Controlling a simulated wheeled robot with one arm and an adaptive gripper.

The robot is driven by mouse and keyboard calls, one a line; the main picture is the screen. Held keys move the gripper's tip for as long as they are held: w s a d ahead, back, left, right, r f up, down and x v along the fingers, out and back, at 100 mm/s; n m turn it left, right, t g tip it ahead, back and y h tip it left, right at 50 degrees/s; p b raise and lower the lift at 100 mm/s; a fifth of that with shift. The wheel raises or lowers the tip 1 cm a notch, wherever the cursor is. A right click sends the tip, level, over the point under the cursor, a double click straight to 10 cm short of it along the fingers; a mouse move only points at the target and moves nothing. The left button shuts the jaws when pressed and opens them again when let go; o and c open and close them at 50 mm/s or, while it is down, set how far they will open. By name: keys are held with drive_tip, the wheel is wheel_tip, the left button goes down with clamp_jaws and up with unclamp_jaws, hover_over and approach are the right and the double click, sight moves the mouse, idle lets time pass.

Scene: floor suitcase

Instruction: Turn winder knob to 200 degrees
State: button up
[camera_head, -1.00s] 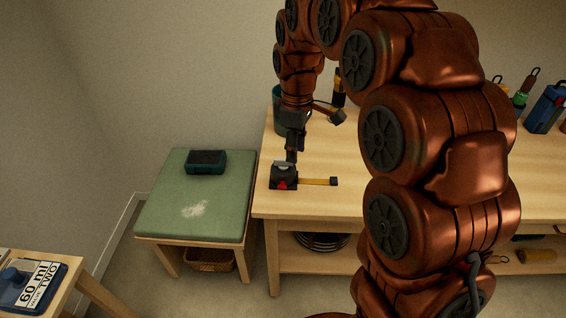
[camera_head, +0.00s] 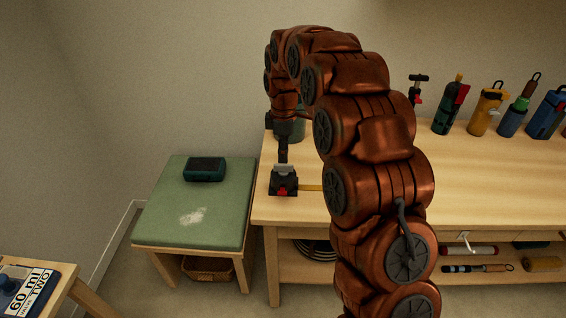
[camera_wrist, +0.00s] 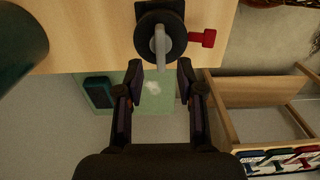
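The winder (camera_head: 284,184) is a small black box with a red part at its front and a yellow strip leading right, on the left end of the wooden workbench. In the wrist view its round black knob (camera_wrist: 174,46) carries a pale grey lever (camera_wrist: 160,44), and the red piece (camera_wrist: 203,38) sticks out to the right. My gripper (camera_wrist: 160,70) is open, its two dark fingers apart on either side of the lever's end. I cannot tell whether either finger touches it. In the head view my gripper (camera_head: 283,155) points down just above the winder.
A green-topped stool (camera_head: 225,215) with a dark teal case (camera_head: 204,169) stands left of the workbench (camera_head: 460,185). A dark green cup (camera_head: 298,131) stands behind the winder. Several bottle-like tools line the bench's back. My arm hides part of the bench.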

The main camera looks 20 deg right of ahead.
sight(283, 165)
wheel_tip(283, 165, down, 5)
drive_tip(key=shift+r+p, duration=0.1)
drive_tip(key=shift+p, duration=0.25)
drive_tip(key=shift+c, duration=0.3)
clamp_jaws()
